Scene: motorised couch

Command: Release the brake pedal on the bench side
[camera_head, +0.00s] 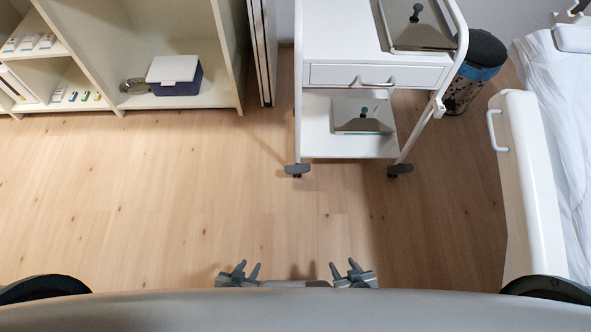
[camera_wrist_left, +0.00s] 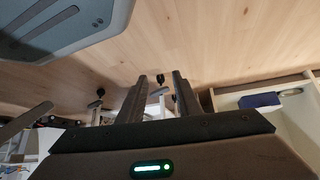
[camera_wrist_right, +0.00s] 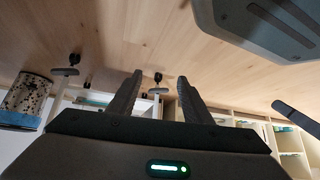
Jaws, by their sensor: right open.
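A white trolley (camera_head: 375,75) stands ahead of me with dark grey pedal-like parts on its two near casters, the left one (camera_head: 297,169) and the right one (camera_head: 399,170). I cannot tell whether either pedal is pressed or raised. Casters also show, upside down, in the right wrist view (camera_wrist_right: 73,60). The couch (camera_head: 566,120) is at the right; its underside is hidden. My left gripper (camera_head: 246,268) and right gripper (camera_head: 345,268) are low near my body, both open and empty, apart from the trolley. The fingers show apart in the left wrist view (camera_wrist_left: 161,92) and right wrist view (camera_wrist_right: 156,92).
A dark bin with a blue band (camera_head: 480,70) stands right of the trolley. A white side panel with a handle (camera_head: 525,170) runs along the couch. Cream shelving (camera_head: 205,50) with a blue-and-white box (camera_head: 175,75) is at the left. The wooden floor between is clear.

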